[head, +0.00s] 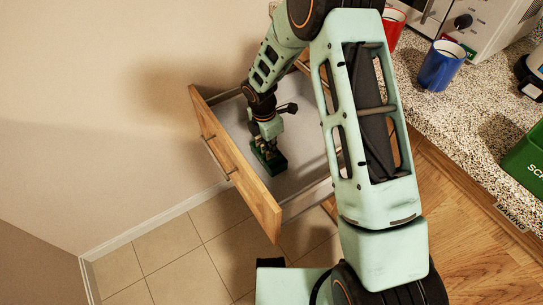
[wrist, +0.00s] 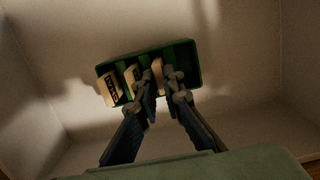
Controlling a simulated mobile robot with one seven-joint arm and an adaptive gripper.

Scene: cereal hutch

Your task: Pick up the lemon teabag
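A green box (wrist: 188,52) with compartments holds several pale teabags; it also shows in the head view (head: 279,167), inside an open drawer. One teabag (wrist: 109,88) with a dark label stands at the left, and another labelled teabag (wrist: 133,77) is beside it. A third pale teabag (wrist: 157,70) shows between my fingertips. The labels are too small to read, so I cannot tell which is lemon. My gripper (wrist: 160,78) reaches down into the box, one finger on each side of the third teabag. I cannot tell whether the fingers press on it.
The drawer's wooden front (head: 232,165) and side walls surround the box, with bare drawer floor (head: 305,143) around it. A speckled counter (head: 455,120) at the right carries a blue mug (head: 441,66), a red mug (head: 393,28) and an appliance (head: 480,25).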

